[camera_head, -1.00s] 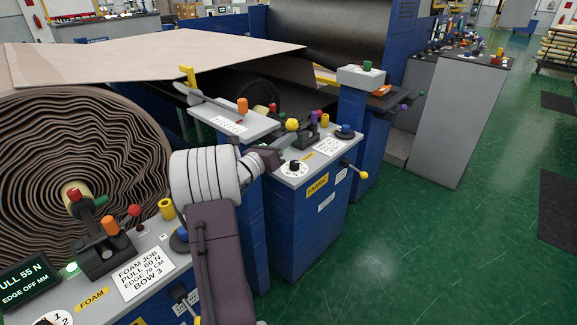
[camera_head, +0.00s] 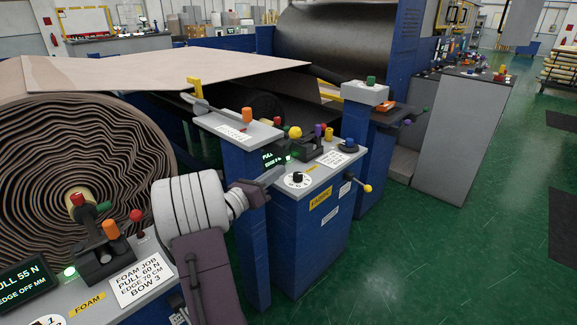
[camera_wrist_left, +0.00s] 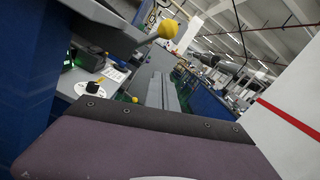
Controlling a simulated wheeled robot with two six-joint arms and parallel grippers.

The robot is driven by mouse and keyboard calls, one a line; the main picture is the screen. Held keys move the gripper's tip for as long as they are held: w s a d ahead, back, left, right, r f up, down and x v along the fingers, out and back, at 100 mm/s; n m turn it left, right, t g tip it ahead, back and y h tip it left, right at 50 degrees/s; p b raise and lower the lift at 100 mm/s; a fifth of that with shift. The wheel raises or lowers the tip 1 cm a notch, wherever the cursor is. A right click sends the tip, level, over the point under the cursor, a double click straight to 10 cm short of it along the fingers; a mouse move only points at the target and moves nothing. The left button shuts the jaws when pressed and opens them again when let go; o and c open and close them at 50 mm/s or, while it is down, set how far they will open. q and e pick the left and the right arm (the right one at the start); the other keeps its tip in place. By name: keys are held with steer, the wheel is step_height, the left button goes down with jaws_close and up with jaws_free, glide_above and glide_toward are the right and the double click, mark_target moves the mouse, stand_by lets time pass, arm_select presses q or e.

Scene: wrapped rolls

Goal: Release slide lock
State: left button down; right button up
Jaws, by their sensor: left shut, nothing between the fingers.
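No part is plainly marked as the slide lock. The fabric console (camera_head: 305,202) has a yellow ball knob (camera_head: 295,132), a black-and-white dial (camera_head: 297,180) and a yellow-tipped side lever (camera_head: 366,188). Left of it, a post-top panel (camera_head: 215,123) carries an orange knob (camera_head: 247,115). My left gripper (camera_head: 276,175) is shut and empty, just below that panel and at the console's near left edge, apart from the knobs as far as I can tell. In the left wrist view, a yellow ball knob (camera_wrist_left: 168,28) hangs above the shut fingers (camera_wrist_left: 164,88). My right gripper is out of view.
The foam console (camera_head: 165,262), with its label and knobs, is at the front left beside a large wrapped foam roll (camera_head: 50,160). Another post with a grey box (camera_head: 363,93) stands beyond the fabric console. Green floor (camera_head: 430,255) is open at the right.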

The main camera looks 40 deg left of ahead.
arm_select(q)
steer(key=s, duration=0.3)
steer(key=shift+d, duration=0.15)
steer(key=shift+w+f, duration=0.1)
